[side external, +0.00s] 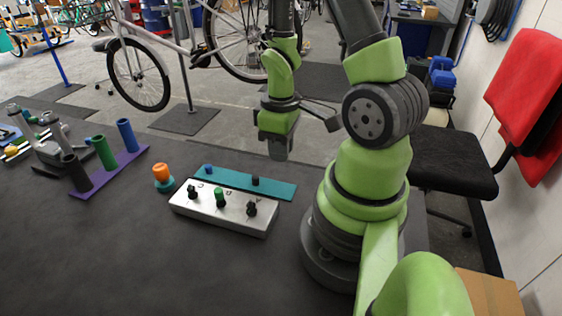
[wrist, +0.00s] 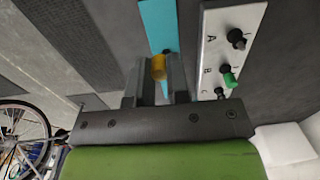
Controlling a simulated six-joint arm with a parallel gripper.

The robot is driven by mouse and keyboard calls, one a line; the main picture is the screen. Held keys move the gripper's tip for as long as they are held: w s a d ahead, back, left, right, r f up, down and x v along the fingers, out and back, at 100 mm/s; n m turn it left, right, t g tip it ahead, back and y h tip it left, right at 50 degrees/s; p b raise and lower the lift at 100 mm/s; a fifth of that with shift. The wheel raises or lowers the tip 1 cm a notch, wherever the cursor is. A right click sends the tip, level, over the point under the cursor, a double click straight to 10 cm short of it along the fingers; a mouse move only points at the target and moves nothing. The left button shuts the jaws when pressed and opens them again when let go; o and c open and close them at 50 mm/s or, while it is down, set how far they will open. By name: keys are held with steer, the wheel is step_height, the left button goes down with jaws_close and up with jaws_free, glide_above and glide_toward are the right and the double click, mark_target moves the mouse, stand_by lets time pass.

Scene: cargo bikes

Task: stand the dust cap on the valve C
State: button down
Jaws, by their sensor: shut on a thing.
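My gripper (wrist: 159,72) is shut on the yellow dust cap (wrist: 159,67), which sits between the fingertips in the wrist view. In the side view my gripper (side external: 280,150) hangs above the right end of the teal strip, and the cap cannot be made out there. The white panel (wrist: 212,50) carries a row of black valves lettered A, B and C. Valve C (wrist: 219,92) is bare, at the low end of the row in the wrist view, partly hidden by the gripper body. Valve B wears a green cap (wrist: 229,78); it also shows in the side view (side external: 219,196).
The teal strip (side external: 232,180) behind the white panel (side external: 225,213) holds a blue piece (side external: 208,168) and a black piece (side external: 255,181). An orange piece (side external: 162,173) stands left of the panel. A purple base with upright tubes (side external: 104,153) is farther left. The front mat is clear.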

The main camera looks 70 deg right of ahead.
steer(key=shift+w+r, duration=0.1)
steer(key=shift+r, duration=0.3)
steer(key=w+a+n, duration=0.2)
steer(key=w+a, duration=0.1)
steer(key=w, duration=0.2)
steer(key=w+a+n, duration=0.2)
steer(key=w+a, duration=0.1)
steer(key=w, duration=0.2)
steer(key=w+a+r+n, duration=0.1)
steer(key=w+a+n, duration=0.1)
steer(key=w+a, duration=0.2)
steer(key=shift+w, duration=0.6)
steer(key=shift+f, duration=2.05)
steer(key=shift+f, duration=0.95)
steer(key=c, duration=1)
jaws_free()
